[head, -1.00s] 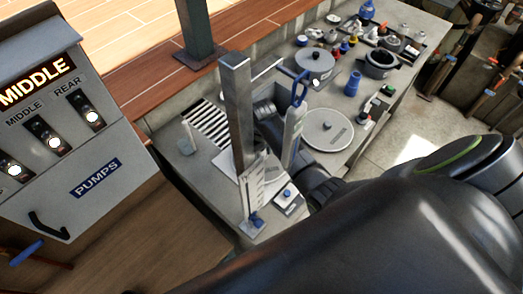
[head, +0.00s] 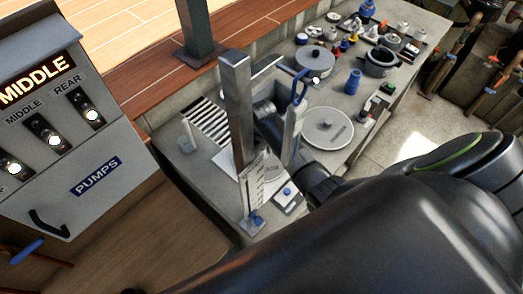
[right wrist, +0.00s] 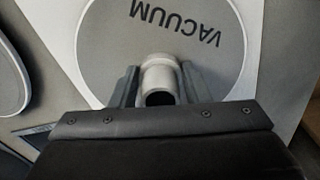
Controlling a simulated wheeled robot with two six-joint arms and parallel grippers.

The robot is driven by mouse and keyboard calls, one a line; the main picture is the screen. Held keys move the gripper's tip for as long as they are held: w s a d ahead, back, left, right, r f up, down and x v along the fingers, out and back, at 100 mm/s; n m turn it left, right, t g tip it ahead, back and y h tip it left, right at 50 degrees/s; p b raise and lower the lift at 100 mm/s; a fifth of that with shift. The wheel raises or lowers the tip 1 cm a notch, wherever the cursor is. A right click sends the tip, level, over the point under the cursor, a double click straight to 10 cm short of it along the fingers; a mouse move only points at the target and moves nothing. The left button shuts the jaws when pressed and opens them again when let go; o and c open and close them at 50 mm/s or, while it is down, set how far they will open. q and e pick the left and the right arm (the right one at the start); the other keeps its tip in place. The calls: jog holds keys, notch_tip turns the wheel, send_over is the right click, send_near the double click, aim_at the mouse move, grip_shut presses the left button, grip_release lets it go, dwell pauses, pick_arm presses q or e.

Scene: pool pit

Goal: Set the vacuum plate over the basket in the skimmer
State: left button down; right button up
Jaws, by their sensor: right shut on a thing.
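The vacuum plate (right wrist: 110,55) is a grey disc marked VACUUM, seen from above in the right wrist view. My right gripper (right wrist: 157,88) is shut on its pale spigot, with one dark finger on each side. A white square surface (right wrist: 262,20) shows beneath and around the disc; I cannot tell the gap between them. In the head view part of the plate (head: 273,172) shows between the grey post and the white upright, and my right fingertips are hidden there. The basket and the skimmer's opening cannot be made out. My left gripper is not in view.
A tall grey post (head: 236,110) and a white upright with a blue handle (head: 299,88) stand close to my right arm. A round grey lid (head: 328,128) lies right of them. A pot (head: 315,62) and several small items crowd the far counter.

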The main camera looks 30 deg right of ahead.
jog(key=shift+f, duration=0.1)
dwell(0.3)
jog(key=o, duration=1.3)
jog(key=shift+o, duration=0.2)
jog(key=shift+r, duration=2.5)
jog(key=shift+r, duration=2)
